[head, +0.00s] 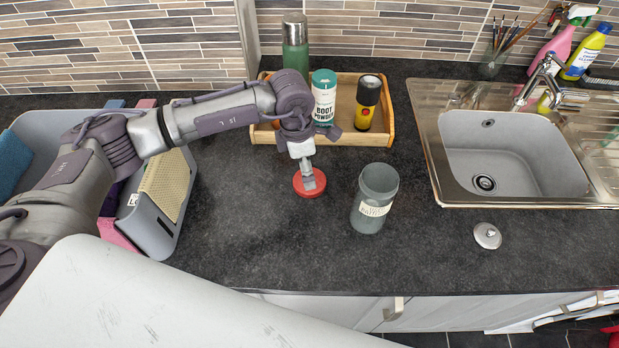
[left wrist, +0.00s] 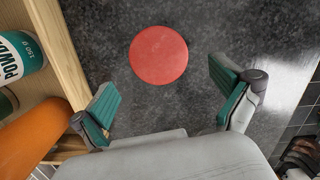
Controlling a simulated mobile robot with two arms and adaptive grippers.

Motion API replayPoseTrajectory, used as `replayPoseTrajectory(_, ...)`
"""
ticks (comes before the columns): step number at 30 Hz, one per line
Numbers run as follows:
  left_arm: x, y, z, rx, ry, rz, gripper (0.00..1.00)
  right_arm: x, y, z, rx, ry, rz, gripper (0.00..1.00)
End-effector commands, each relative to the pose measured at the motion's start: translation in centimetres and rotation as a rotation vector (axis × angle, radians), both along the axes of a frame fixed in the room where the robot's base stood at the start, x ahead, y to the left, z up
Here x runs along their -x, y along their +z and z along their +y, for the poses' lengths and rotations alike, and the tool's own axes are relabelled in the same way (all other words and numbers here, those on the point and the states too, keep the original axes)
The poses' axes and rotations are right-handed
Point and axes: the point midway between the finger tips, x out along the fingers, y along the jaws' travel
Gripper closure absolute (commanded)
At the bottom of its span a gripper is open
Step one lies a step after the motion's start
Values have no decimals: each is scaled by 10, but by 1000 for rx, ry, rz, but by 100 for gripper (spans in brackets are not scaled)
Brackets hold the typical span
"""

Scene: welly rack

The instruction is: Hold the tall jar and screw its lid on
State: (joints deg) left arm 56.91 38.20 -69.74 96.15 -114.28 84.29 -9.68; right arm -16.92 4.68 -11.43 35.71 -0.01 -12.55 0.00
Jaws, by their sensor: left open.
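A tall grey jar (head: 368,216) with a pale label stands upright on the dark worktop, its mouth uncovered. A round red lid (head: 316,189) lies flat to its left; it also shows in the left wrist view (left wrist: 159,55). A small pale round lid with a knob (head: 487,235) lies to the right of the jar, near the sink. My left gripper (head: 308,176) is above the red lid, partly covering it in the head view. In the left wrist view its green-padded fingers (left wrist: 166,94) are spread and empty, with the red lid beyond them. My right gripper is not in view.
A grey bin (head: 165,225) is at left, a sink (head: 510,150) at right. The front worktop is clear.

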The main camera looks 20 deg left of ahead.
Motion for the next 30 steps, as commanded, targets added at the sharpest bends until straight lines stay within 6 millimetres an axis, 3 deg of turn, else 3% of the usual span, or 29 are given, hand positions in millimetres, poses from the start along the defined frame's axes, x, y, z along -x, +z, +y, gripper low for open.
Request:
replayPoseTrajectory(8,0,-2,0,-1,1,2,0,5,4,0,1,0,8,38)
replayPoseTrajectory(13,-2,-24,-3,-2,2,6,0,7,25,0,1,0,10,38)
replayPoseTrajectory(19,-5,-49,-5,0,1,2,0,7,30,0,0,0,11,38)
replayPoseTrajectory(30,-5,-51,-5,0,0,0,2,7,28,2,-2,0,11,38)
